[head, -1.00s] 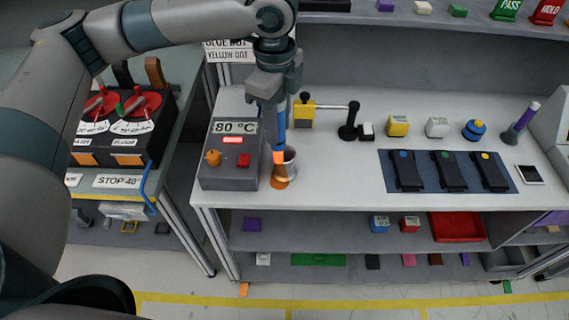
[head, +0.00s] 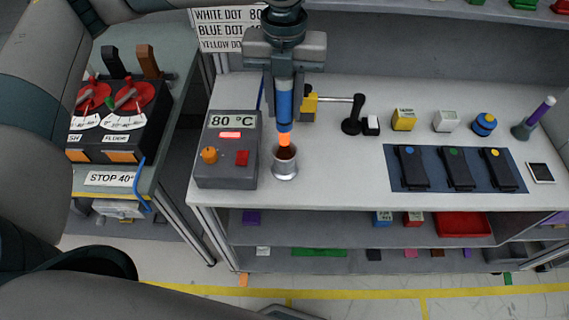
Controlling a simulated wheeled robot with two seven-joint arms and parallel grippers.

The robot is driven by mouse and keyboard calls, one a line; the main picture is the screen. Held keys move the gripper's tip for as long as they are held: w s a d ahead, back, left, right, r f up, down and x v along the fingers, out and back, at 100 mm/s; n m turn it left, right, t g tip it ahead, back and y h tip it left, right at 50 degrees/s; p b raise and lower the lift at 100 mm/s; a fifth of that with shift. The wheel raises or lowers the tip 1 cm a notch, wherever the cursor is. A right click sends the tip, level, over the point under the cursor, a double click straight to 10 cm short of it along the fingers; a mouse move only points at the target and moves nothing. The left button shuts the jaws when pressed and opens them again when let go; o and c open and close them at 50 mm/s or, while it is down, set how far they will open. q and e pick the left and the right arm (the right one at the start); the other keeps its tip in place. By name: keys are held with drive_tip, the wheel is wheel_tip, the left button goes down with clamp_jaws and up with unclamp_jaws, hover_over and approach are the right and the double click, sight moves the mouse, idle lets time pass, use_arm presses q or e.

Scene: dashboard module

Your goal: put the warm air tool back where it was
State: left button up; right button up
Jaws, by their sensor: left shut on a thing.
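The warm air tool (head: 284,102) has a blue body and a glowing orange nozzle end, and it hangs nearly upright, tip down. My left gripper (head: 284,78) is shut on its upper body. A round metal holder cup (head: 285,170) stands at the right side of the grey heater station (head: 226,165), whose display reads 80 °C. The nozzle's lower end is at the cup's mouth, with a dark reddish patch below it; I cannot tell how deep it reaches. My right gripper is not in view.
Behind the tool stand a yellow block (head: 309,103) with a rod and a black stand (head: 353,118). A blue mat (head: 455,170) with several black devices lies to the right. The white bench top (head: 340,165) is clear between cup and mat.

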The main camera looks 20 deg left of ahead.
sight(285, 126)
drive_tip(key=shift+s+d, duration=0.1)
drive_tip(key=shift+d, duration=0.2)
use_arm(q)
drive_tip(key=shift+f, duration=0.25)
wheel_tip(285, 126, down, 5)
drive_tip(key=shift+f+p, duration=0.2)
drive_tip(key=shift+p, duration=0.6)
drive_tip(key=shift+f, duration=0.15)
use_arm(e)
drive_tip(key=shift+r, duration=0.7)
use_arm(q)
drive_tip(key=shift+f, duration=0.1)
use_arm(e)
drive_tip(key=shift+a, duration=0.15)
